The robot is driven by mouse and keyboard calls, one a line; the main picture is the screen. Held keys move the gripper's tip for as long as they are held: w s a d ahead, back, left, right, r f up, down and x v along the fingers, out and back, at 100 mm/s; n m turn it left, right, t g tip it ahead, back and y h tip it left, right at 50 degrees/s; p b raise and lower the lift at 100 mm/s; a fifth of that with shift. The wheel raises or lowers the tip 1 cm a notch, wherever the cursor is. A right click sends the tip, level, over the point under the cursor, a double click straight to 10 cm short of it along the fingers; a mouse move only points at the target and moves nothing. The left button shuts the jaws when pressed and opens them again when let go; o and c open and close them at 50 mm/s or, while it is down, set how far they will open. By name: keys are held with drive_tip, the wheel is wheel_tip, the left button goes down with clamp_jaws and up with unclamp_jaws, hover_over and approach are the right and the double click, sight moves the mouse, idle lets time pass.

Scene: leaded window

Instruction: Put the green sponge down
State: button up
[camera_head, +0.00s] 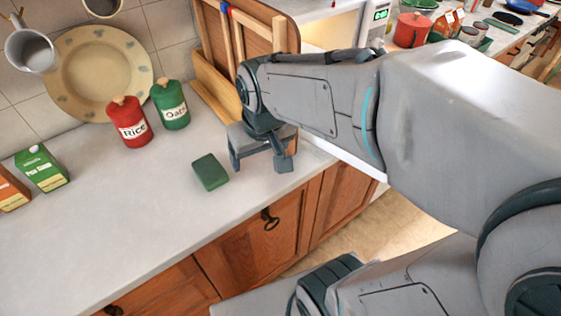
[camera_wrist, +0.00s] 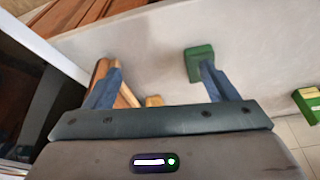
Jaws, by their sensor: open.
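The green sponge (camera_head: 210,171) lies flat on the white countertop (camera_head: 120,220), near its front edge. My gripper (camera_head: 260,163) is open and empty, with its two fingers spread, just to the right of the sponge. In the wrist view the sponge (camera_wrist: 196,62) shows beyond the tip of the right finger, which covers part of it; my gripper (camera_wrist: 160,72) has nothing between its fingers there. I cannot tell whether that finger touches the sponge.
A red Rice jar (camera_head: 130,122) and a green Oats jar (camera_head: 171,105) stand behind the sponge. A plate (camera_head: 97,70) leans on the tiles. A green carton (camera_head: 42,168) stands at left. A wooden rack (camera_head: 213,85) is behind my gripper. The counter left of the sponge is clear.

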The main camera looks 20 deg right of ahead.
drive_tip(key=s+d+m, duration=0.1)
drive_tip(key=s+d, duration=0.2)
drive_tip(key=s, duration=0.3)
drive_tip(key=shift+d, duration=0.15)
idle(1.7)
